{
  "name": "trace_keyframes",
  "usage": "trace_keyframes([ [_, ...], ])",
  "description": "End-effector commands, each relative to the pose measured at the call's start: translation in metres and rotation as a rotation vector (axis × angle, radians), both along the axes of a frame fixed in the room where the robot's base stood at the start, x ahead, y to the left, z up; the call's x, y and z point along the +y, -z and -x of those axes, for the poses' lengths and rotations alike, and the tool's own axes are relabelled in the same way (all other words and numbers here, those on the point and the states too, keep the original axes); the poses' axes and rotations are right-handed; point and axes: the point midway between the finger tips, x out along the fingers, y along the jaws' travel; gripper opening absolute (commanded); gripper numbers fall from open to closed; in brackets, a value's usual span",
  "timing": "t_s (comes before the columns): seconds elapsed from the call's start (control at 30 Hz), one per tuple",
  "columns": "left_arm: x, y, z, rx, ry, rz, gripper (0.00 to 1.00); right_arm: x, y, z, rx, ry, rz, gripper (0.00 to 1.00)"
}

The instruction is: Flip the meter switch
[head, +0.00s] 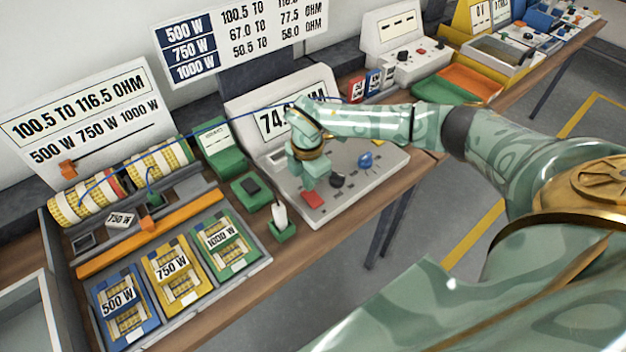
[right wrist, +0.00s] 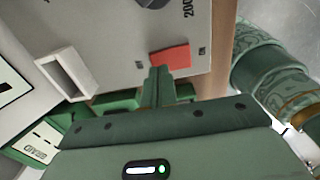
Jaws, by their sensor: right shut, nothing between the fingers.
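The meter (head: 385,165) is a grey sloped console on the bench, with a display reading that starts with 74 and is partly hidden by my right arm. Its red rocker switch (head: 313,200) is at the front left of the panel. My right gripper (head: 308,184) is shut and empty, pointing down right at the switch. In the right wrist view, the closed fingertips (right wrist: 158,72) are at the near edge of the red switch (right wrist: 172,57). Whether they touch it, I cannot tell. My left gripper is not in view.
A black knob (head: 337,180) and a blue knob (head: 366,160) stand right of the switch. A green holder with a white piece (head: 281,222) is left of the meter. A tray with 500 W, 750 W and 1000 W cards (head: 172,268) lies further left.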

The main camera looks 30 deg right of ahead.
Motion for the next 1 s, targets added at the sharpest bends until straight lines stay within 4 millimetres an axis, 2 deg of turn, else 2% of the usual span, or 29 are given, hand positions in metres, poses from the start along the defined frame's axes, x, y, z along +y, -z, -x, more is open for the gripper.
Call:
trace_keyframes([
  [1.0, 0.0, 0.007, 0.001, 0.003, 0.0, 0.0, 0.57, 0.0, 0.014, 0.0, 0.0, 0.0, 0.0, 0.0],
])
